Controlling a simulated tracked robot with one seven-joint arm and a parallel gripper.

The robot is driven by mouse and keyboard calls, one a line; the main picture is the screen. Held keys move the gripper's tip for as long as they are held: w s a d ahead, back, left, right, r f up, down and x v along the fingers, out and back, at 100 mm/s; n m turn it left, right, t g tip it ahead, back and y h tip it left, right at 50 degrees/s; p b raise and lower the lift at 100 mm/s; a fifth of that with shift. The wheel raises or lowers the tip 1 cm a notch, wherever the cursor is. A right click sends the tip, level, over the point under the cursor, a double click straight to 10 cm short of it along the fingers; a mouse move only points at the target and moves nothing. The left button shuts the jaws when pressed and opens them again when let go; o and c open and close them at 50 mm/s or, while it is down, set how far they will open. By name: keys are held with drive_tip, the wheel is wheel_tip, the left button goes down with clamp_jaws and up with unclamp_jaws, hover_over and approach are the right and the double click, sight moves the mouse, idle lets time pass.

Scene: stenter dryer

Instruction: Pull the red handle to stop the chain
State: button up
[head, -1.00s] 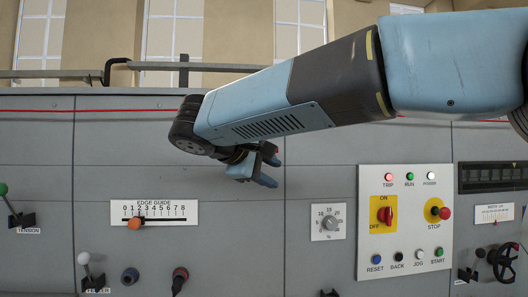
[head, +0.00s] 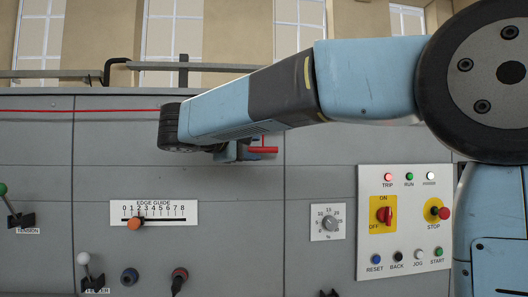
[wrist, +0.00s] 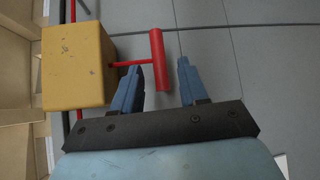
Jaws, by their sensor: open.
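The red handle (wrist: 157,60) is a T-shaped bar on a thin red stem beside a yellow box (wrist: 72,66) in the wrist view. In the head view the red handle (head: 263,150) shows just right of my gripper (head: 238,152), with the yellow box hidden behind my arm. In the wrist view my gripper (wrist: 161,72) is open, with the bar between its two blue fingers. I see no clear contact with either finger, and how deep the bar sits between them is hard to tell.
A red line (head: 90,110) runs along the top of the grey panel. Below are the edge guide scale (head: 155,213), a percent dial (head: 328,223) and the white control plate (head: 404,262) with a red switch and stop button. A rail (head: 50,73) runs behind.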

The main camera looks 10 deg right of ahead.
sight(260, 149)
drive_tip(key=shift+x, duration=2.55)
clamp_jaws()
